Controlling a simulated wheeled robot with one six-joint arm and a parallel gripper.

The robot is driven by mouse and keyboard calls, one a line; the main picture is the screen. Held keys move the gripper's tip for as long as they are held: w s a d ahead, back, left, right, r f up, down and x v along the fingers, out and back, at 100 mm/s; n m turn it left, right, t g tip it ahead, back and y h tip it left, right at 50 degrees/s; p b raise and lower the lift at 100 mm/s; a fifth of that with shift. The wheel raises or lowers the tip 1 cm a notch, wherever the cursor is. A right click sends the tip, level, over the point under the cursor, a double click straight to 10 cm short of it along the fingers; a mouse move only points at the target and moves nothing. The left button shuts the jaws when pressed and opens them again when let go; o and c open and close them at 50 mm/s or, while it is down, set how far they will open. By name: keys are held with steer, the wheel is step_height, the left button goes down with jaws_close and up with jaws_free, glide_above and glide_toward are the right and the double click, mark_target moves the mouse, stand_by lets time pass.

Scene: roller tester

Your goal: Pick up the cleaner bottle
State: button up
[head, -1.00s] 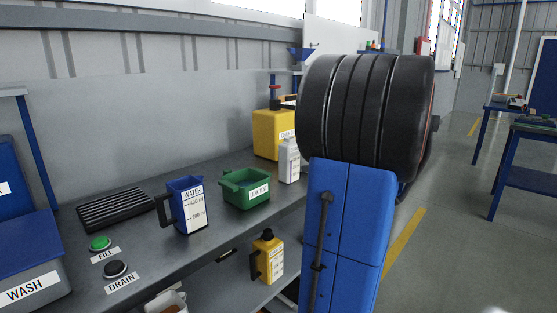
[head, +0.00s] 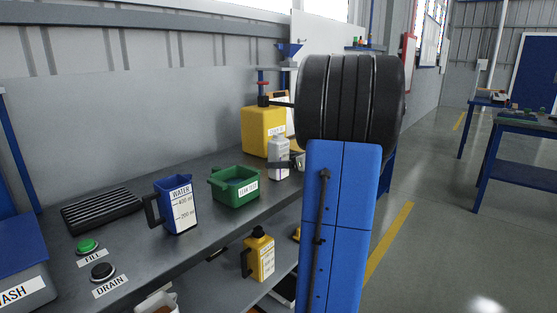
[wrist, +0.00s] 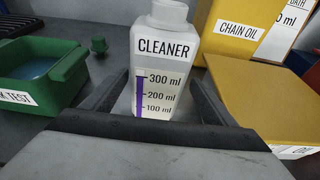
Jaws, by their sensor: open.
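The cleaner bottle (wrist: 165,65) is translucent white, with a CLEANER label and a purple scale marked in ml. It stands upright on the bench, filling the middle of the wrist view. My gripper (wrist: 153,92) is open, with one dark finger on each side of the bottle's lower body. I cannot tell whether either finger touches it. In the head view my gripper (head: 282,164) shows as a dark shape across the lower bottle.
A green leak-test tub (wrist: 38,72) stands left of the bottle. A small green knob (wrist: 98,45) is behind it. A yellow chain oil can (wrist: 238,35) and a yellow box (wrist: 270,90) are close on the right. A blue water jug (head: 178,205) stands farther left on the bench (head: 135,242).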

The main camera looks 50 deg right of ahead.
steer(key=shift+a+x, duration=0.1)
steer(key=shift+x, duration=1.3)
steer(key=shift+a+x, duration=0.15)
steer(key=shift+x, duration=1.2)
steer(key=shift+r, duration=0.15)
steer(key=c, duration=1.4)
